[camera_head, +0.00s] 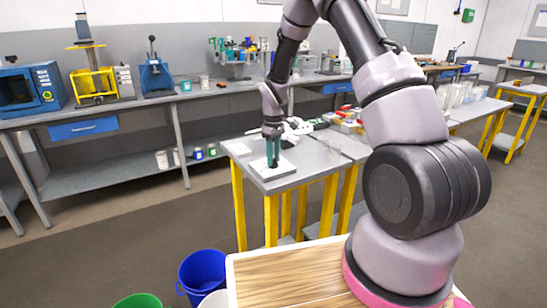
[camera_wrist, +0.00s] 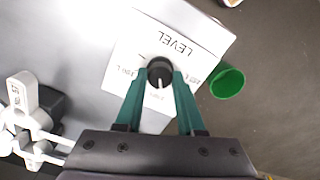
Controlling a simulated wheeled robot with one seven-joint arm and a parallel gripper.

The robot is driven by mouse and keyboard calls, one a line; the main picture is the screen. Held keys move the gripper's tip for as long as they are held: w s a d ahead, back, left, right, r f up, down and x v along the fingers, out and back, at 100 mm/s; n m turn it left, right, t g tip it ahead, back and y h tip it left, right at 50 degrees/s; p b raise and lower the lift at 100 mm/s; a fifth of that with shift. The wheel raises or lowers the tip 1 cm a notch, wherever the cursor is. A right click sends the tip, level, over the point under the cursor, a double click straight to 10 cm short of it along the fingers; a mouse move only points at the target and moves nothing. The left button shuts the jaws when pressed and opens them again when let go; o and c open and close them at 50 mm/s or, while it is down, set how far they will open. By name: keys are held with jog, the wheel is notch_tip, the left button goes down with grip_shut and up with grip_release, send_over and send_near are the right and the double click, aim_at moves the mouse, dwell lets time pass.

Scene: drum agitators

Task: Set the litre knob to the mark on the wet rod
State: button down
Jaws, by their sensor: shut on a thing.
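The litre knob (camera_wrist: 160,73) is a round black knob with a white pointer line, on a white panel (camera_wrist: 190,38) printed LEVEL. In the wrist view the pointer line lies toward the bottom of the picture, between my fingers. My gripper (camera_wrist: 160,85) is shut on the knob, with a green finger on each side of it. In the head view my gripper (camera_head: 273,158) comes down onto the white panel (camera_head: 284,169) on the grey table. Some of the panel's litre marks are hidden by my fingers. I cannot make out a wet rod in either view.
White parts with a printed tag (camera_wrist: 20,98) lie left of the panel in the wrist view. A green bucket (camera_wrist: 227,82) stands below the table edge. A blue bucket (camera_head: 203,275) stands on the floor in front. Coloured boxes (camera_head: 349,117) sit further right on the table.

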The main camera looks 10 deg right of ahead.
jog(key=m, duration=0.4)
jog(key=shift+m, duration=0.4)
jog(key=m, duration=0.9)
jog(key=shift+m, duration=2.2)
jog(key=c, duration=0.5)
grip_release()
jog(key=shift+r, duration=0.1)
